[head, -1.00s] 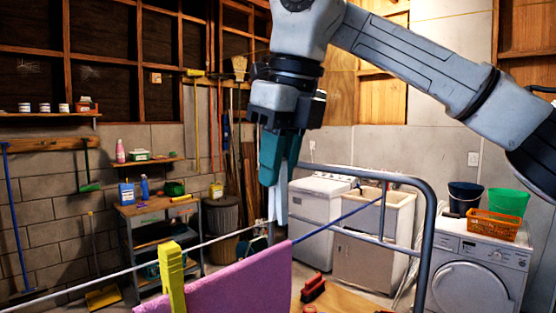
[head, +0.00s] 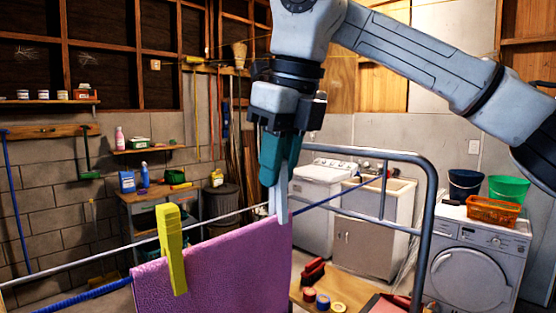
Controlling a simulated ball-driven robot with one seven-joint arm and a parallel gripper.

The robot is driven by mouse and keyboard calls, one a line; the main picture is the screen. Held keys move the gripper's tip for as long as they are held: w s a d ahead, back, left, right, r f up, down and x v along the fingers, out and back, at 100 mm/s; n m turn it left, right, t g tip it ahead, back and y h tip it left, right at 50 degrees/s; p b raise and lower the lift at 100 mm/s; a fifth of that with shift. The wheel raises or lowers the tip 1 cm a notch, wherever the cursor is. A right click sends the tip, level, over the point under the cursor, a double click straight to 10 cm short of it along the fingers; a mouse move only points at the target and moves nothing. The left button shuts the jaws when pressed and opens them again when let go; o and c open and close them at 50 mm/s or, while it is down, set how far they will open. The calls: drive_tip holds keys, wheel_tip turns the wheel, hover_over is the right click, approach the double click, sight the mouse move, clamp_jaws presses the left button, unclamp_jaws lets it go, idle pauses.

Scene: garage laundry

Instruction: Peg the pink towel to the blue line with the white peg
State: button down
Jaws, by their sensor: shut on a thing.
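The pink towel (head: 225,262) hangs over the blue line (head: 325,198), which shows on both sides of it. A yellow peg (head: 171,250) stands on the towel's top edge near its left end. My gripper (head: 278,176), with teal fingers, is shut on the white peg (head: 282,203) and holds it upright, pointing down. The peg's lower end overlaps the towel's top edge near its right corner. I cannot tell whether its legs straddle the towel and line or are in front of them.
A white line (head: 110,251) runs behind the yellow peg. A grey metal rail frame (head: 428,215) stands close on the right. Below are a red brush (head: 312,271) and tape rolls (head: 323,302). A washing machine (head: 470,255) and sink cabinet (head: 372,235) stand behind.

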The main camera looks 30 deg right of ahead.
sight(278, 187)
drive_tip(key=shift+s+b+x, duration=0.15)
drive_tip(key=shift+b+x, duration=0.2)
drive_tip(key=shift+x, duration=0.35)
drive_tip(key=shift+s+b+x, duration=0.15)
drive_tip(key=shift+b+x, duration=0.2)
drive_tip(key=shift+x, duration=0.35)
drive_tip(key=c, duration=1.5)
unclamp_jaws()
drive_tip(key=shift+d+f, duration=0.1)
drive_tip(key=shift+f, duration=0.1)
drive_tip(key=o, duration=0.6)
drive_tip(key=shift+c, duration=0.2)
drive_tip(key=shift+r, duration=0.15)
drive_tip(key=v, duration=1)
drive_tip(key=shift+r+b, duration=0.3)
drive_tip(key=shift+b, duration=0.05)
drive_tip(key=shift+s, duration=0.15)
